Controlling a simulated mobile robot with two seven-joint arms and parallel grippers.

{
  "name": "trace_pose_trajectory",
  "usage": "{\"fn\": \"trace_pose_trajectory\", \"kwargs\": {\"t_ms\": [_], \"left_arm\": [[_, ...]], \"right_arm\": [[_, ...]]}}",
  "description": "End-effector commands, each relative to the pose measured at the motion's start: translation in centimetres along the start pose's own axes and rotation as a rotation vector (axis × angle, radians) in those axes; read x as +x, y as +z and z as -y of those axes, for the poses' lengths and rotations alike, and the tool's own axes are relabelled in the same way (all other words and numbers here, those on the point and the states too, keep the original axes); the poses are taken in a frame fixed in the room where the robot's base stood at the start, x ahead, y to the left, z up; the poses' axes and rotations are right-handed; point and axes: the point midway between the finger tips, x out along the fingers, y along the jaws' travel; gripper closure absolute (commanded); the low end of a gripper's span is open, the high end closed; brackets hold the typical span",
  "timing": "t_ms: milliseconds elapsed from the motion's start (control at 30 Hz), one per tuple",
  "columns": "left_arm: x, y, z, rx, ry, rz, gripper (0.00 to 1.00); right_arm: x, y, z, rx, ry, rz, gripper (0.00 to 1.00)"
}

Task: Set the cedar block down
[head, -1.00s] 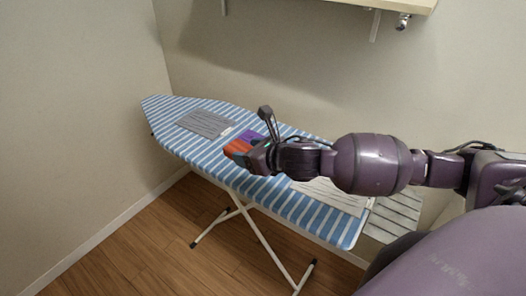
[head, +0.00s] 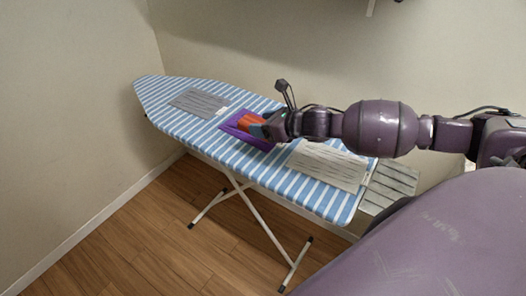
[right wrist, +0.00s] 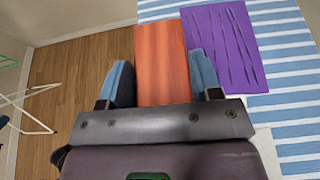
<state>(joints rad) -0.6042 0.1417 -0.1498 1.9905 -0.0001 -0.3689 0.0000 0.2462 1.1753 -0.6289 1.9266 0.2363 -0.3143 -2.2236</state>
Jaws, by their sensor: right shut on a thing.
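The cedar block (head: 248,121) is an orange-brown bar. My right gripper (head: 262,126) is shut on one end of it, and the other end sticks out. In the right wrist view the block (right wrist: 162,55) lies between the two blue-grey fingers (right wrist: 162,82). A purple mat (right wrist: 222,48) lies on the ironing board. In the head view the block overlaps the purple mat (head: 233,128); in the wrist view it shows to the left of the mat. I cannot tell how high it is above the board. My left gripper is not in view.
The blue-and-white striped ironing board (head: 190,123) stands on crossed legs. A grey mat (head: 199,101) lies toward its pointed end and a pale lined mat (head: 328,166) toward its square end. A slatted rack (head: 391,186) adjoins the square end. Walls stand behind and left.

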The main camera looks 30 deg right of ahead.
Motion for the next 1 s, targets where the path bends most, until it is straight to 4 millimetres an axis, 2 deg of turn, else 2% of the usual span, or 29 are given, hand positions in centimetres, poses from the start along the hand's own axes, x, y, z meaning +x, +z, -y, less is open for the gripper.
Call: {"fn": "trace_pose_trajectory", "kwargs": {"t_ms": [100, 300, 533, 800, 1000], "left_arm": [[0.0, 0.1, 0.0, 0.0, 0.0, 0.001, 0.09], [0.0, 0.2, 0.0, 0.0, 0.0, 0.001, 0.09], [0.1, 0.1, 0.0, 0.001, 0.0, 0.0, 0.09], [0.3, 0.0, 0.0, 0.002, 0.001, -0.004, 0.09], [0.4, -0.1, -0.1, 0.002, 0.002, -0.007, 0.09]], "right_arm": [[1.1, -2.6, -0.1, 0.005, 0.0, -0.002, 0.7], [2.3, -5.5, 0.0, 0.003, 0.0, 0.001, 0.7], [2.9, -6.9, 0.0, 0.001, 0.0, 0.0, 0.7], [4.2, -10.0, 0.0, 0.001, 0.0, 0.0, 0.7], [4.3, -10.2, 0.0, -0.001, 0.0, 0.001, 0.7]]}}
